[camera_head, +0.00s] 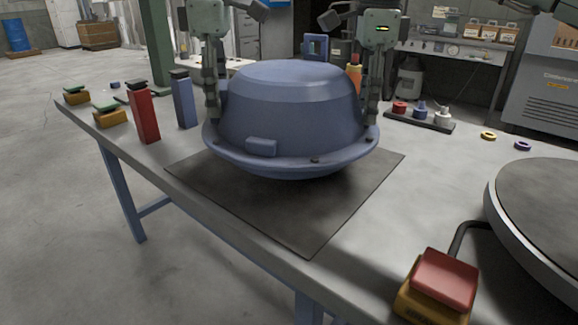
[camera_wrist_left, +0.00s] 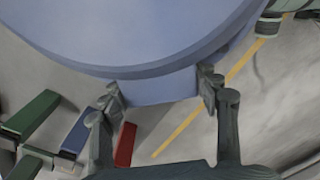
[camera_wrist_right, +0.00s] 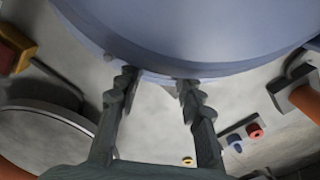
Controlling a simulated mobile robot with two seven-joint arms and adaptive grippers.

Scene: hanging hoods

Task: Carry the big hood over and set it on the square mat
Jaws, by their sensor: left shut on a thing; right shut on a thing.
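The big hood (camera_head: 290,105) is a blue-grey dome with a wide flange. It is upright over the rear part of the dark square mat (camera_head: 310,215), whose front part is bare. I cannot tell whether a gap is left between them. My left gripper (camera_head: 212,112) is shut on the hood's left side; the left wrist view shows its fingers on a part of the hood's edge (camera_wrist_left: 158,88). My right gripper (camera_head: 370,125) is shut on the right side, its fingers at the hood's edge in the right wrist view (camera_wrist_right: 157,78). The hood hides the mat's back.
Red (camera_head: 144,112) and blue (camera_head: 183,100) upright blocks stand close left of the hood. A rack of coloured knobs (camera_head: 420,115) is behind right. Bare table lies right of the mat.

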